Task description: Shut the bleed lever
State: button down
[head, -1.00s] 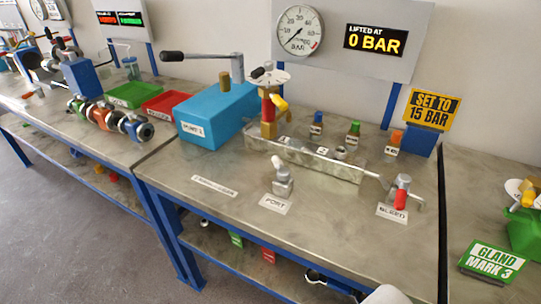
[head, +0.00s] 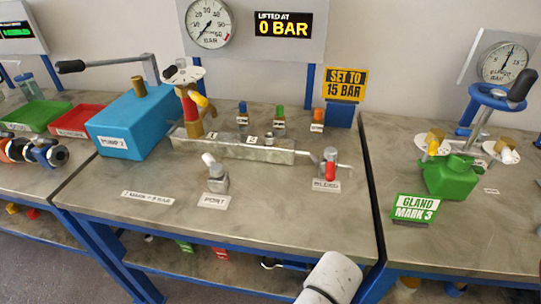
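The bleed lever (head: 331,171) is a short red handle on a small grey valve at the front right of the middle bench. It points down toward the bench front, above the white BLEED label (head: 326,185). A thin metal pipe joins the valve to the long metal block (head: 240,149). Whether the valve is open or shut cannot be told from this view. A white rounded part of my arm shows at the bottom edge, in front of the bench and well short of the lever. My gripper's fingers are not in view.
The port fitting (head: 217,177) stands left of the lever. Behind are the blue pump box (head: 140,122), the relief valve (head: 190,105) and the gauge (head: 210,24), with the display reading 0 BAR. A green vessel (head: 450,178) stands on the right bench.

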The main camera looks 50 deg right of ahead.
aim_at(330, 154)
jog(key=k+j+z, duration=0.6)
jog(key=z, duration=0.3)
jog(key=k, duration=0.1)
